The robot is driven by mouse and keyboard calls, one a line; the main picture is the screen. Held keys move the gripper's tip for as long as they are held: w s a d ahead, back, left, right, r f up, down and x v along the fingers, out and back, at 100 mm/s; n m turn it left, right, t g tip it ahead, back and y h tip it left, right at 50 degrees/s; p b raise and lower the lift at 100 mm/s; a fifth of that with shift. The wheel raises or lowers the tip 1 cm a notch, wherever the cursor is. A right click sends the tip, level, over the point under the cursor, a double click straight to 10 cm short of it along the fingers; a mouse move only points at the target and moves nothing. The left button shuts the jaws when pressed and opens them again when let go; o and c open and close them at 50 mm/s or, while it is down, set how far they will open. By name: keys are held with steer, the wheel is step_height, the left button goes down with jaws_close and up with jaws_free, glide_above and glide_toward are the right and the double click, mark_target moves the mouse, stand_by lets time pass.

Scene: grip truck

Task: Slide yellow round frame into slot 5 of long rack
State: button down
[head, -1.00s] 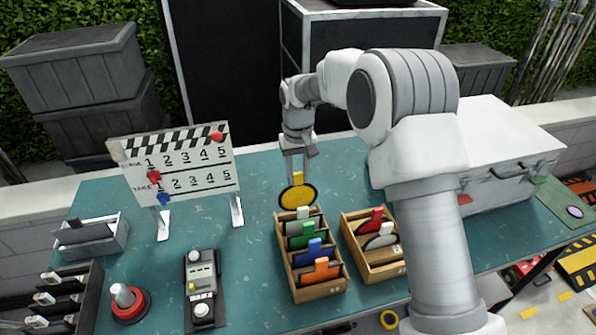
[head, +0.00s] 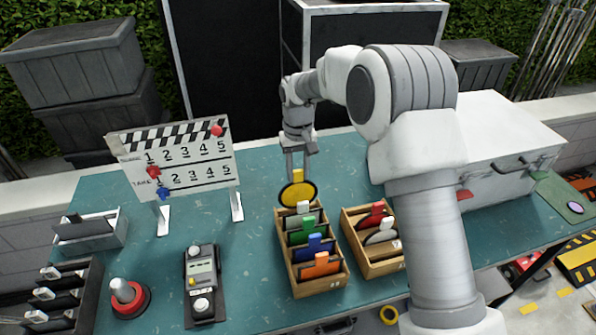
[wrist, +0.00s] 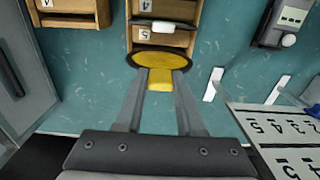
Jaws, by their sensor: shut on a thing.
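The yellow round frame (head: 298,192) has a dark rim and a yellow tab (wrist: 160,80). My gripper (head: 298,172) is shut on the tab, and the disc hangs upright below the fingers. In the wrist view my gripper (wrist: 160,88) also holds the tab. The frame is at the far end of the long wooden rack (head: 333,288), over or just at its rear slot; I cannot tell how deep it sits. In the wrist view a slot labelled 5 (wrist: 144,34) lies beside the disc. White, green, blue and orange tabbed frames fill the other slots.
A shorter wooden rack (head: 375,270) with red and white tabbed frames stands close on the right. A clapperboard (head: 180,160) and a grey control box (head: 203,285) stand to the left. Teal table is clear between them.

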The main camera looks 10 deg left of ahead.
mark_target(298, 190)
steer(key=shift+f+b, duration=0.4)
steer(key=shift+f, duration=0.3)
stand_by(0.5)
steer(key=shift+f+b, duration=1.65)
steer(key=shift+f, duration=1)
steer(key=shift+c, duration=2.2)
jaws_free()
steer(key=shift+r, duration=0.1)
